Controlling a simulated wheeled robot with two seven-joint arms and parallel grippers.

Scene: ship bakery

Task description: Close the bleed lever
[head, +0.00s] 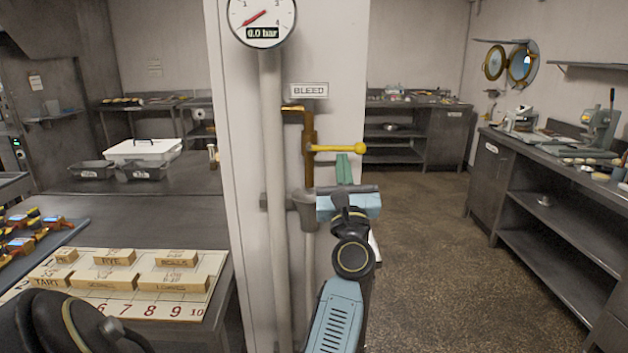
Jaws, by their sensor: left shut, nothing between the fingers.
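The bleed lever (335,148) is a yellow handle with a round knob at its right end. It points right, roughly level, from a brass valve pipe (309,150) on the white panel. A "BLEED" label (309,90) is above it. My left gripper (344,158) points up from below, with its green fingers shut and empty just under the lever near the knob. I cannot tell whether the fingertips touch the lever. A gauge (262,20) at the top reads 0.0 bar. My right gripper is not in view.
A grey vertical pipe (276,190) and a grey funnel-like drain (305,208) are beside my gripper. On the left, a counter (130,207) holds a numbered board (178,296) with labelled wooden blocks. Benches (490,180) line the right wall; the floor (425,240) between is clear.

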